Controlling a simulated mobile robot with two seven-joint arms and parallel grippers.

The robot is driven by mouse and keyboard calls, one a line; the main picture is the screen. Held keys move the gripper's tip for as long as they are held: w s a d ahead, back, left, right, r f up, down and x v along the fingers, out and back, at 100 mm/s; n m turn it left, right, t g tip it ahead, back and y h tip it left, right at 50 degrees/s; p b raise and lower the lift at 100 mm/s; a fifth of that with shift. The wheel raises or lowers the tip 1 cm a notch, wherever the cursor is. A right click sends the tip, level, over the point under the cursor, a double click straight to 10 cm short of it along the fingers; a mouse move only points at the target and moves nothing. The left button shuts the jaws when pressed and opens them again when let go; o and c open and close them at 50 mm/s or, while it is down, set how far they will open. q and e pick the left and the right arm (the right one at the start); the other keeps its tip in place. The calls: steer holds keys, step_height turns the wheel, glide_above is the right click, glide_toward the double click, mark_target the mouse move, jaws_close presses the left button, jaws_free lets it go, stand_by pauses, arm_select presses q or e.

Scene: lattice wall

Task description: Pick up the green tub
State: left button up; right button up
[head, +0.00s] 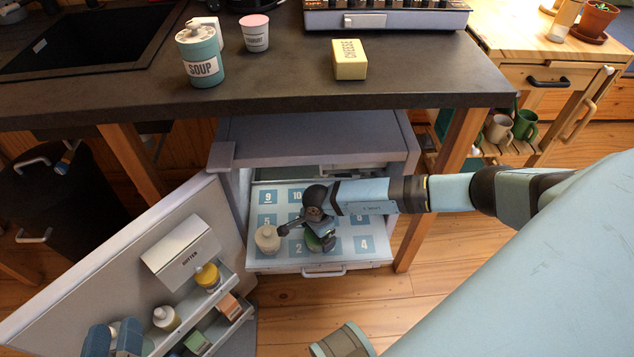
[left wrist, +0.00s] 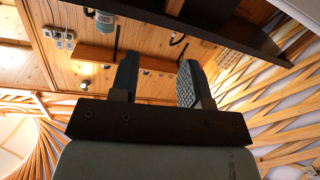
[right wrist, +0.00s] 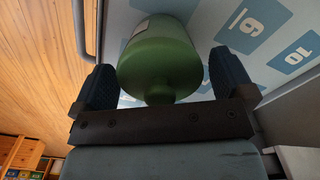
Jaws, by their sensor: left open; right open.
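The green tub (head: 326,243) stands on the numbered shelf of the open low fridge, mostly hidden under my right gripper in the head view. In the right wrist view the green tub (right wrist: 160,58) is rounded, with a small knob towards my palm. My right gripper (right wrist: 163,82) is open, with one dark finger on each side of the tub. A gap shows at the right finger; contact at the left finger is hard to tell. My left gripper (head: 113,338) is open and empty at the lower left, by the fridge door. Its fingers also show in the left wrist view (left wrist: 157,82).
A cream jar (head: 267,238) stands close left of the tub on the numbered shelf (head: 375,222). The open fridge door (head: 95,265) holds several items. The counter (head: 290,75) above carries a soup canister (head: 200,58), a pink-lidded cup (head: 255,33) and cheese (head: 349,60).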

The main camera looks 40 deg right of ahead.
steer(key=c, duration=0.9)
